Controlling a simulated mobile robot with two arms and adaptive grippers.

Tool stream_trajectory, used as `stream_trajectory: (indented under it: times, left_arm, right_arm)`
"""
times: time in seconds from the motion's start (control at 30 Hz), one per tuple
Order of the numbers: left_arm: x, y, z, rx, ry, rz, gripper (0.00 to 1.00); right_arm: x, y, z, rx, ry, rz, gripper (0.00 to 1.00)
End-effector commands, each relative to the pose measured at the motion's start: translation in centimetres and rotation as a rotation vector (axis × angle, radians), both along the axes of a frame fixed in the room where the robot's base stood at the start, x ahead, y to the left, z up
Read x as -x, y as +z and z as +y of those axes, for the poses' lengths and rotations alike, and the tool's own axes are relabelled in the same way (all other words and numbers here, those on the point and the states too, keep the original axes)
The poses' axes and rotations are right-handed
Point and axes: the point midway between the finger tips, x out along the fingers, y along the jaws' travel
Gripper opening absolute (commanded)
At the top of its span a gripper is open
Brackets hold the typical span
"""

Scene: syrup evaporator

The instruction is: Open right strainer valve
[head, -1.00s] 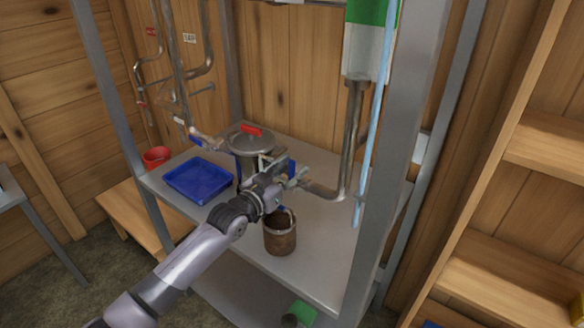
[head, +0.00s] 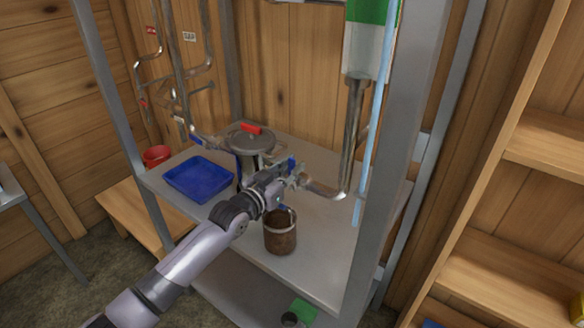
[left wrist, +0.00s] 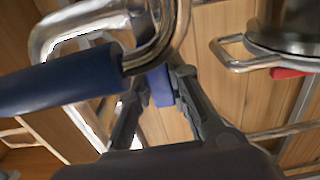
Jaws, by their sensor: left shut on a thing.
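The right strainer valve (head: 300,180) sits on the bent metal pipe at the right of the lidded pot. A blue handle part (head: 291,163) shows just above my left gripper (head: 278,176). My left gripper is at the valve, its jaws shut on a blue piece (left wrist: 160,86), seen between the fingers in the left wrist view. A long blue-sleeved handle (left wrist: 60,82) crosses the left of that view, close to the fingers. The gripper hides part of the valve, so its exact setting is unclear. My right gripper does not show.
The steel pot (head: 252,146) with a red lid handle stands behind my gripper. A rusty bucket (head: 281,238) stands below it. A blue tray (head: 172,178) and red bucket (head: 157,156) are at left. A grey post (head: 385,170) stands at right.

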Motion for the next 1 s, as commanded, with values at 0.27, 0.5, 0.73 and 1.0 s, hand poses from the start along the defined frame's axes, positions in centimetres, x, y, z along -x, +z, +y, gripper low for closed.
stream_trajectory:
  times: [0.27,0.5,0.73,1.0]
  left_arm:
    - [0.0,0.0,0.0,-0.001,0.000,0.001,0.00]
    - [0.0,0.0,0.0,-0.005,0.000,-0.002,0.00]
    - [0.9,-0.2,-1.2,-0.166,-0.001,-0.120,0.00]
    - [1.8,-0.9,-2.5,-0.385,-0.001,-0.278,0.00]
  right_arm:
    - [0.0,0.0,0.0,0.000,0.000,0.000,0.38]
    - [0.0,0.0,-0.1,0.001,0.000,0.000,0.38]
    - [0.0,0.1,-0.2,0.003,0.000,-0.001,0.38]
    - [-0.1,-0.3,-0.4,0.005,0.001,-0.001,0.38]
